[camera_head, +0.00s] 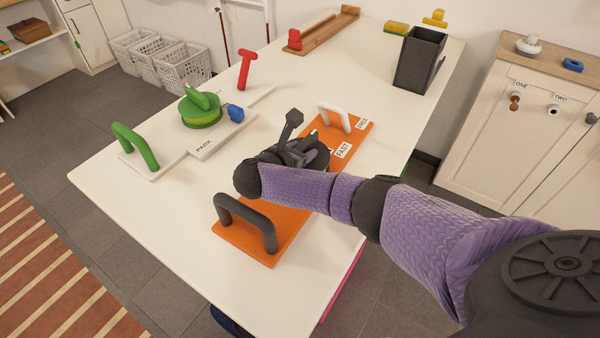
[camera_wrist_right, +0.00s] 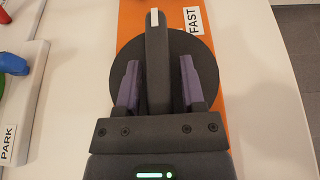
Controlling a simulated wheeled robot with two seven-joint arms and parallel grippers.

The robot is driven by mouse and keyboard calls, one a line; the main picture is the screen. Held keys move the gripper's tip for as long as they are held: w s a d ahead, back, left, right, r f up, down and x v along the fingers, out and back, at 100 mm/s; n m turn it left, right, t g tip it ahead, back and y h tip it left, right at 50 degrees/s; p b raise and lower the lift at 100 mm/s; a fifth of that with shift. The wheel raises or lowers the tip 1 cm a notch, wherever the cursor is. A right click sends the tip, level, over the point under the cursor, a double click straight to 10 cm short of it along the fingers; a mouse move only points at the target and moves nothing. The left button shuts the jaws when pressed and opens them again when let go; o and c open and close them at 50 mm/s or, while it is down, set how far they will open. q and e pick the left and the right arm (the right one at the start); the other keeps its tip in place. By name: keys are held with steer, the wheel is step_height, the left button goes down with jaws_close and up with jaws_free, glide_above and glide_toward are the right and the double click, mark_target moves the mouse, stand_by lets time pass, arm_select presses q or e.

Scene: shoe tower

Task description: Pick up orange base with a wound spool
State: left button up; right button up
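The orange base (camera_head: 250,240) lies on the white table, with a black handle (camera_head: 245,215) at its near end and a white handle (camera_head: 335,115) at its far end. Labels on it read FAST and FREE. A dark round spool (camera_head: 318,160) sits mid-base, with a dark lever (camera_head: 291,124) rising from it. In the right wrist view the lever (camera_wrist_right: 157,60) stands between the fingers of my right gripper (camera_wrist_right: 160,75), with narrow gaps on both sides. My right gripper is open above the spool. Whether the spool is wound cannot be seen. My left gripper is not in view.
To the left stands a white base (camera_head: 215,142) labelled PARK, with a green spool (camera_head: 200,108), green handle (camera_head: 135,145), blue knob (camera_head: 235,113) and red lever (camera_head: 245,68). A dark bin (camera_head: 418,62) and wooden rail (camera_head: 325,32) stand at the back. The table's near-left area is clear.

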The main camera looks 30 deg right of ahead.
jaws_close()
stand_by(1.1)
